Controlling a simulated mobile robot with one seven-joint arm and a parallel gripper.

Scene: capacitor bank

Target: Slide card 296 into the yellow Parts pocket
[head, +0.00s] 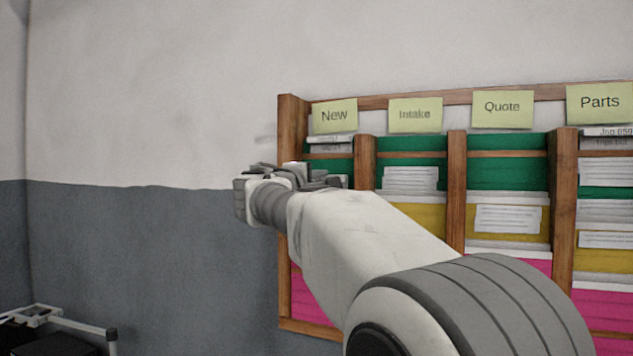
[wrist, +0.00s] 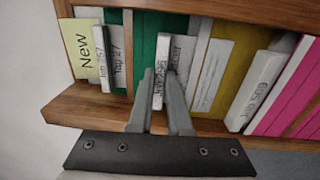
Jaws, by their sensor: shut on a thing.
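In the wrist view my gripper (wrist: 164,76) is shut on a white card (wrist: 160,88). Its printed text is too small to read surely, so I cannot tell if it is card 296. The card stands at the green pocket (wrist: 144,48) of the New column. In the head view my gripper (head: 330,182) is at the left column of the wooden rack, its fingers partly hidden by its own body. The Parts label (head: 600,102) is at the far right. Below it, the yellow Parts pocket (head: 600,260) shows with a white printed card (head: 606,239) at its top.
The wooden rack (head: 292,130) has columns labelled New (head: 334,117), Intake (head: 414,114), Quote (head: 503,108) and Parts, with green, yellow and pink pockets. Wooden dividers (head: 456,190) separate them. Another white card (wrist: 262,88) stands near the pink pocket. Wall left of the rack is bare.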

